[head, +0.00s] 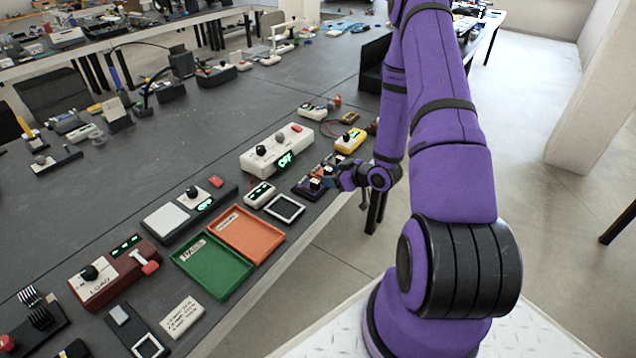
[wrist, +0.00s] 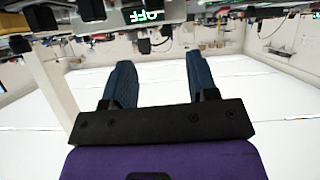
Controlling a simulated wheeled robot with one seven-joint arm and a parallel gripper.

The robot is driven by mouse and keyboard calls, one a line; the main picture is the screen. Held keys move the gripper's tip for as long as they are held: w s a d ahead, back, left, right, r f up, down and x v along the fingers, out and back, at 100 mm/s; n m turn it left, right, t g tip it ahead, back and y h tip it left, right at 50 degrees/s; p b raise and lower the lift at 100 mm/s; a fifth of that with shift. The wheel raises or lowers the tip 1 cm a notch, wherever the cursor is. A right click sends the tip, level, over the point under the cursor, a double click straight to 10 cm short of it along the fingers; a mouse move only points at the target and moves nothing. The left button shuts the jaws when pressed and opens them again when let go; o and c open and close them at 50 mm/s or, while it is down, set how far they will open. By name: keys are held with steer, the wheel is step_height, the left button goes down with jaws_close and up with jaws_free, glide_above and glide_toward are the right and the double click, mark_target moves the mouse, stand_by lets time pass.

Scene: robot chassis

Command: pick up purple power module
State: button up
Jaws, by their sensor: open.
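The purple power module (head: 308,189) sits on the dark table near its front edge, with small dark and light parts on top. My gripper (head: 331,178) is just right of the module in the head view, at about its height, and partly covers its right side. I cannot tell whether they touch. In the wrist view my gripper (wrist: 160,62) has its two blue-grey fingers spread apart with nothing between them. I cannot make out the module clearly in the wrist view.
A white box with a green display (head: 277,150) stands behind the module. Orange (head: 271,244) and green (head: 235,286) trays lie farther left.

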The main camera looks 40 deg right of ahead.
mark_target(315, 181)
steer(key=shift+m+t, duration=0.3)
steer(key=shift+t, duration=0.1)
steer(key=w+f, duration=0.2)
steer(key=w+a+f, duration=0.1)
steer(key=w+f, duration=0.1)
steer(key=w, duration=0.1)
steer(key=w+a+f, duration=0.1)
steer(key=w+f, duration=0.1)
steer(key=w, duration=0.1)
steer(key=shift+w+a+f, duration=0.1)
steer(key=shift+a+f, duration=0.1)
steer(key=shift+f, duration=0.1)
steer(key=shift+c, duration=0.4)
jaws_close()
